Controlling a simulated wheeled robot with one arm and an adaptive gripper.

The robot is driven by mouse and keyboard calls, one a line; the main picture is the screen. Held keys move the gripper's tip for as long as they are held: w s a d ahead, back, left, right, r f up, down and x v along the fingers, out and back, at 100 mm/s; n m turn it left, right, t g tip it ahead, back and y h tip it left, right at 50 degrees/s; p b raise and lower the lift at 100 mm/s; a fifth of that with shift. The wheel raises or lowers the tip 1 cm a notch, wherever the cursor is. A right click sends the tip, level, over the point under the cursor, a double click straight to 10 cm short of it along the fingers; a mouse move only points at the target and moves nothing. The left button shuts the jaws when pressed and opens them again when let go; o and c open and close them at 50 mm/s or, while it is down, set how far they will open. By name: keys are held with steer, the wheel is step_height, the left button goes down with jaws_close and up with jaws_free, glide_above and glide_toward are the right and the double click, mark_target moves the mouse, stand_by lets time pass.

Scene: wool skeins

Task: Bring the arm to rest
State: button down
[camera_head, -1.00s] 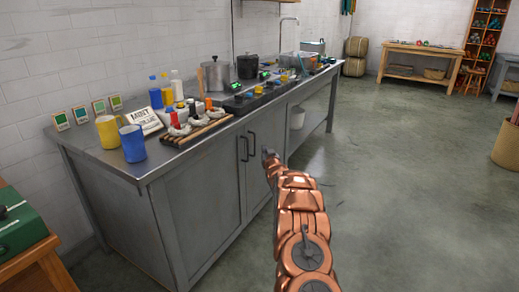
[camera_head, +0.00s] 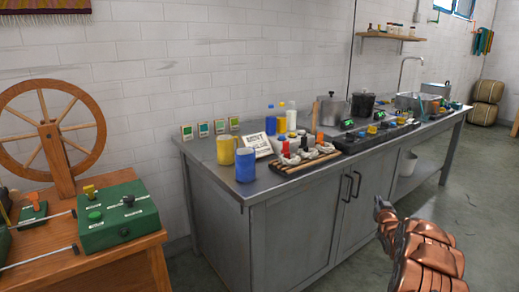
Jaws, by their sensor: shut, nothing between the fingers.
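My copper-coloured arm enters at the bottom right. My gripper (camera_head: 380,204) is at its far end, small and dark, in front of the grey cabinet near the right door handle. It is shut and holds nothing. It is apart from the things on the counter. Whether it touches the cabinet front cannot be told from this view.
The grey counter (camera_head: 275,228) carries a yellow mug (camera_head: 226,151), a blue mug (camera_head: 245,166), bottles, pots and a rack of skeins. At left, a wooden table (camera_head: 130,262) holds a green box (camera_head: 117,215) and a spinning wheel (camera_head: 50,130). Open floor (camera_head: 455,200) lies to the right.

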steer(key=s+a+r+n+g+y, duration=0.15)
steer(key=s+a+g, duration=0.35)
steer(key=s+a, duration=0.65)
steer(key=s+a+r+g+y, duration=0.25)
steer(key=s+a+g, duration=0.25)
steer(key=s+a, duration=0.65)
steer(key=s+a+r+n+g, duration=0.1)
steer(key=s+a+g, duration=0.3)
steer(key=s, duration=1)
steer(key=s+a+g, duration=0.3)
steer(key=s+a, duration=0.3)
steer(key=s, duration=0.8)
steer(key=s+a+r+n+g, duration=0.1)
steer(key=s+a+g, duration=0.3)
steer(key=s, duration=1.1)
step_height(320, 180, up, 27)
steer(key=t+p, duration=0.2)
steer(key=p, duration=2.3)
steer(key=shift+w+a+y, duration=0.25)
steer(key=shift+a+y, duration=0.05)
steer(key=shift+y, duration=0.1)
